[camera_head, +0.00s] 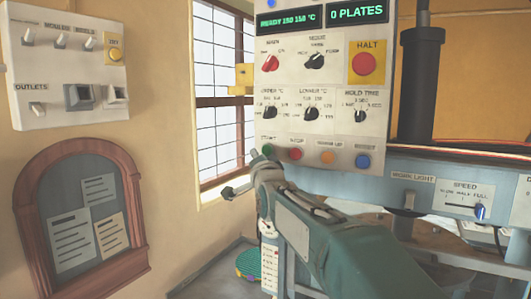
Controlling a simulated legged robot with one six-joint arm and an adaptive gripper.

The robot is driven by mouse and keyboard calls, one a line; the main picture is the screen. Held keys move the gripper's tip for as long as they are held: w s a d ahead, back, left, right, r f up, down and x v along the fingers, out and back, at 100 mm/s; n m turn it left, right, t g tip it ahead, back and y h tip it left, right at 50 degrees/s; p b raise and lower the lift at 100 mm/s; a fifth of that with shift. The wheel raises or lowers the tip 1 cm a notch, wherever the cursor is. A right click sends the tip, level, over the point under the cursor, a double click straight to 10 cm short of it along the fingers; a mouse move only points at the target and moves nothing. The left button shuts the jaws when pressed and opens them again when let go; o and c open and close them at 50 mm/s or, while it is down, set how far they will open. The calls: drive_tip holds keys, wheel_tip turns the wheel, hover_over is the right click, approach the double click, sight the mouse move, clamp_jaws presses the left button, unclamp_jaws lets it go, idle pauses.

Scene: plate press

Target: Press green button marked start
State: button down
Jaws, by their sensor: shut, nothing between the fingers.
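The START label (268,138) is at the lower left of the white control panel (290,125), at the left end of a row of buttons. The green button below it is mostly hidden by my gripper, and I cannot make it out clearly. My gripper (257,156) is shut and empty, at the panel's lower left corner just below the label. I cannot tell whether it touches the button. A red button (296,154) marked STOP is just right of it.
An orange button (327,157) and a blue button (362,161) continue the row. A red HALT button (364,64) is on a yellow square above. Knobs (311,112) stick out of the panel. A dark handle (229,193) is left of my gripper, near the window (220,130).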

drive_tip(key=shift+s+a, duration=0.65)
drive_tip(key=shift+s, duration=0.3)
drive_tip(key=shift+d, duration=0.1)
